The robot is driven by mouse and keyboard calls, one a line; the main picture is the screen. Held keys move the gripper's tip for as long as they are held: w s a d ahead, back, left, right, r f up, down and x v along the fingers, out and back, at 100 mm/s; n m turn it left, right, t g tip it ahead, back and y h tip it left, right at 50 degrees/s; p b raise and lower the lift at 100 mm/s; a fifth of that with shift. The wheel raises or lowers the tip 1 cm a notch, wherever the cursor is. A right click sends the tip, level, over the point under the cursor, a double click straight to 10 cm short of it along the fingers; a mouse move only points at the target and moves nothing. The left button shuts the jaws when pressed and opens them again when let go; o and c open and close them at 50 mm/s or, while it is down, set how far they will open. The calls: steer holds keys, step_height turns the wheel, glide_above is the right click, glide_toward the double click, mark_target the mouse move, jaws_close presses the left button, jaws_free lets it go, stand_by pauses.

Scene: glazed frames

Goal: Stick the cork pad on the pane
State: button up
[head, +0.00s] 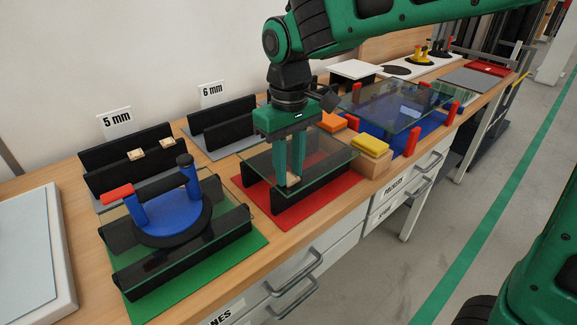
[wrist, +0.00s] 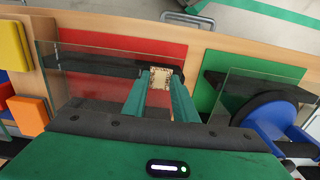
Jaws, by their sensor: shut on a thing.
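My gripper (head: 292,182) is shut on a small tan cork pad (head: 293,180). The pad also shows between the fingertips in the wrist view (wrist: 160,77). The gripper points down at a clear glass pane (head: 328,152), which lies on black supports over a red mat (head: 318,205). In the wrist view the pad is over the pane (wrist: 85,65), near one of its corners. I cannot tell whether the pad touches the glass.
A blue suction lifter (head: 172,219) stands on another pane over a green mat (head: 240,262). Yellow (head: 370,146) and orange (head: 331,121) pads lie right of the red mat. Racks marked 5 mm (head: 115,122) and 6 mm (head: 212,93) stand behind; two tan pieces (head: 136,154) lie on the 5 mm rack.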

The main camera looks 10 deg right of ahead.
mark_target(289, 177)
steer(key=o, duration=1.1)
step_height(289, 177, up, 11)
steer(key=shift+f, duration=0.1)
